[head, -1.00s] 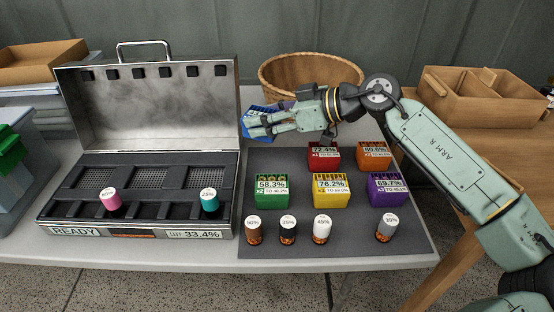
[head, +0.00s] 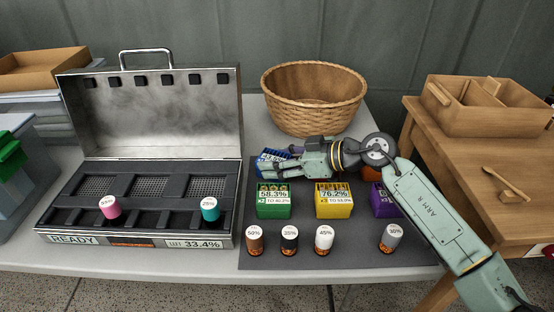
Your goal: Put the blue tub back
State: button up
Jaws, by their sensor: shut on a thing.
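The blue tub (head: 268,170) has a white percentage label, partly hidden by my gripper. It is at the back left of the dark mat (head: 330,255), just behind the green tub (head: 273,208). My gripper (head: 280,166) is shut on the blue tub, reaching in from the right with the arm low over the mat. I cannot tell whether the tub's base touches the mat.
The yellow tub (head: 333,208) stands right of the green one. An orange tub (head: 371,174) and a purple tub (head: 384,200) are partly behind my arm. Several capped jars line the mat's front. The open metal case (head: 140,240) is close on the left; a wicker basket (head: 313,118) stands behind.

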jog(key=shift+f, duration=0.15)
jog(key=o, duration=1.2)
jog(key=shift+r, duration=0.35)
jog(key=v, duration=0.7)
jog(key=shift+s+d, duration=0.1)
jog(key=shift+d, duration=0.1)
